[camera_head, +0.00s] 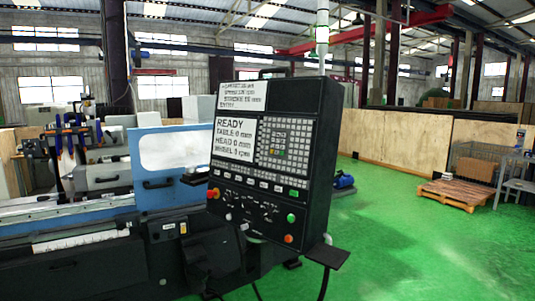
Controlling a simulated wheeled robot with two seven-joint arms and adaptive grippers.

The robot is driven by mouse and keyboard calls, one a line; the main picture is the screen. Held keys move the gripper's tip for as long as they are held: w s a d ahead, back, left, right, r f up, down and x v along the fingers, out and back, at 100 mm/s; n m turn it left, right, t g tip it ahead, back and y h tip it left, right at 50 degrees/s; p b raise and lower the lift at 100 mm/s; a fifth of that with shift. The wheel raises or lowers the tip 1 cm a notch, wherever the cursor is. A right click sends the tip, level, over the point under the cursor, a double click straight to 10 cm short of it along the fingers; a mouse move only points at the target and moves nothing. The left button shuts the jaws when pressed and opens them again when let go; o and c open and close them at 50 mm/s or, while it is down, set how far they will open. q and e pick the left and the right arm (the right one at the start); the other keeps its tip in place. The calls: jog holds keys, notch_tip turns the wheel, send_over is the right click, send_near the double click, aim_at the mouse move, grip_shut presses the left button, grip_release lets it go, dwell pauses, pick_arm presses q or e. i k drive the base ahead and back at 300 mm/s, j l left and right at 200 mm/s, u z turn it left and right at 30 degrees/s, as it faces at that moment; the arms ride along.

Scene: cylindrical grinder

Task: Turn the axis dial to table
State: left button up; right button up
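The grinder's black control panel (300,187) stands in the middle, tilted slightly. Its screen (234,138) reads READY, with table, head and wheel values that look like 0. Below the keypad (285,146) is a lower section with several small knobs. A pale knob (244,227) sits at its lower left, and a red knob (213,193) is at its left edge. The labels are too small to tell which knob is the axis dial or where it points. Neither of my grippers is in view.
The grinder bed (75,213) with a blue guard (165,163) lies left of the panel. A small black shelf (327,256) juts out at the panel's lower right. Green floor (420,240) is open to the right, with a wooden pallet (457,194) farther back.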

aim_at(246, 206)
jog(key=i+j+z, duration=0.1)
jog(key=i+j, duration=0.65)
jog(key=j, duration=0.3)
jog(key=l+z, duration=0.05)
